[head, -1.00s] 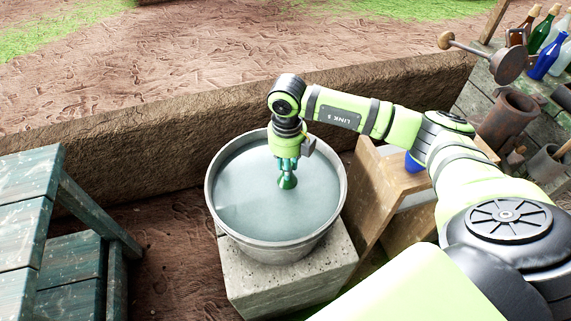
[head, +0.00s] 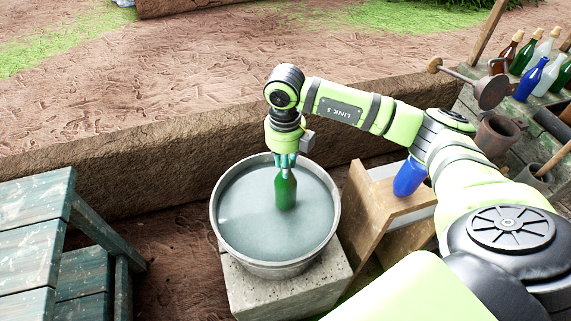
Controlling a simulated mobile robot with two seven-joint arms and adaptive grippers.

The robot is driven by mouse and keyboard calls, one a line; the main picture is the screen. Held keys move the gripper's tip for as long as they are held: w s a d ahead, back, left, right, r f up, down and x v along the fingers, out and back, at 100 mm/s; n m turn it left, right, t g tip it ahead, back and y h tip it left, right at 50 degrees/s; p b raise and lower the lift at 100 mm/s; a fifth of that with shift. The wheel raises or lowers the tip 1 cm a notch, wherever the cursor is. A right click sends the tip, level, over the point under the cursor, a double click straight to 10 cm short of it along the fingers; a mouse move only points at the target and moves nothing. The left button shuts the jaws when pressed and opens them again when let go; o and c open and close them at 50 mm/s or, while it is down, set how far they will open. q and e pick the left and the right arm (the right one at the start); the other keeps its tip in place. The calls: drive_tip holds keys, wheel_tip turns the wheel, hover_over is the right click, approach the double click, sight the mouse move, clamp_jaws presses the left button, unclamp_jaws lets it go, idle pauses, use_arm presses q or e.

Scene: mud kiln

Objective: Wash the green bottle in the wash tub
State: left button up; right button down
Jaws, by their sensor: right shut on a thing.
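The green bottle (head: 286,191) hangs upright below my right gripper (head: 284,160), which is shut on its upper part. The bottle is over the middle of the wash tub (head: 219,222), a round grey metal tub filled with pale water. Most of the bottle's body shows; I cannot tell whether its base touches the water. The tub stands on a concrete block (head: 284,291). My left gripper is not in view.
A blue bottle (head: 409,176) stands on a wooden stand (head: 369,207) right of the tub. Several bottles (head: 531,80) and clay pots (head: 497,134) are on a bench at the right. A green wooden table (head: 32,228) is at the left; a mud wall (head: 150,157) runs behind.

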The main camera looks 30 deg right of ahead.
wheel_tip(320, 180, up, 6)
drive_tip(key=p, duration=0.3)
idle(0.9)
